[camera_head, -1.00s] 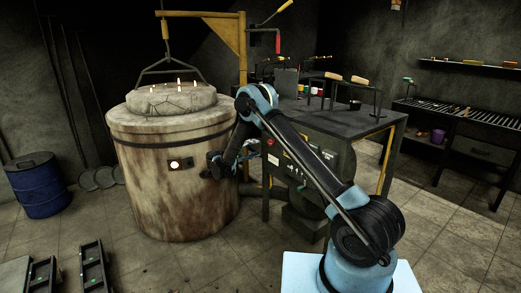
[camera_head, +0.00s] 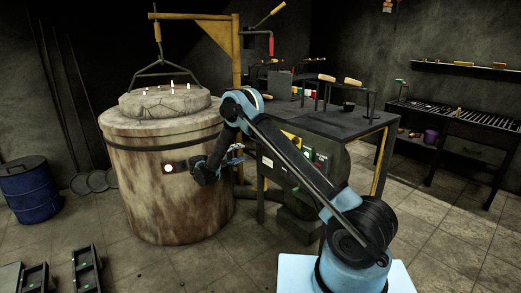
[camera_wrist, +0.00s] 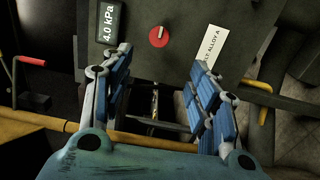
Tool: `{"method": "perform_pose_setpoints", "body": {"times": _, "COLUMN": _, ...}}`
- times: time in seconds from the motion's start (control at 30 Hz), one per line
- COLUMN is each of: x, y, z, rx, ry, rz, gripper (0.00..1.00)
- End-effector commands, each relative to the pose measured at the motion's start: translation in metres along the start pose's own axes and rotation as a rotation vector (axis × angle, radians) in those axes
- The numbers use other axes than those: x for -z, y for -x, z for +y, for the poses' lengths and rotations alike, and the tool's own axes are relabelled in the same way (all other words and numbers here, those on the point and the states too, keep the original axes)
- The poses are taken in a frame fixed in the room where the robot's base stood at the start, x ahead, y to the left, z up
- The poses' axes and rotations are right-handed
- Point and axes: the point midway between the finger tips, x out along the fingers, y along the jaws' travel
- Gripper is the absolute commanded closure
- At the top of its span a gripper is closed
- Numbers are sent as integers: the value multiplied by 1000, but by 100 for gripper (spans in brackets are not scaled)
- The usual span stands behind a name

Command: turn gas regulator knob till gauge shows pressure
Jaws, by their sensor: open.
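The red round knob (camera_wrist: 158,37) with a pale pointer mark sits on a dark panel in the wrist view. To its left, a dark display (camera_wrist: 112,21) reads 4.0 kPa. My gripper (camera_wrist: 161,66) is open, with its blue fingers apart and empty. The knob lies just beyond the fingertips, roughly midway between them, and no contact shows. In the head view my gripper (camera_head: 237,153) is beside the bench front, to the right of the furnace. I cannot make out the knob there.
The large round furnace (camera_head: 163,200) stands close on the left. The workbench (camera_head: 340,118) with tools is on the right. A white label (camera_wrist: 211,45) is right of the knob. A red-handled lever (camera_wrist: 30,62) is at left. Open floor lies in front.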

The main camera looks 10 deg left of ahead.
Motion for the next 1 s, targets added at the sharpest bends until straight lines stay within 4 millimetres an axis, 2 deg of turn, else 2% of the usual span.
{"method": "perform_pose_setpoints", "body": {"times": 0.7, "x": -1, "y": -124, "z": 0, "rx": 0, "ry": 1, "rz": -1, "gripper": 46}}
{"method": "perform_pose_setpoints", "body": {"times": 1.0, "x": 0, "y": -158, "z": 0, "rx": 0, "ry": 1, "rz": 1, "gripper": 46}}
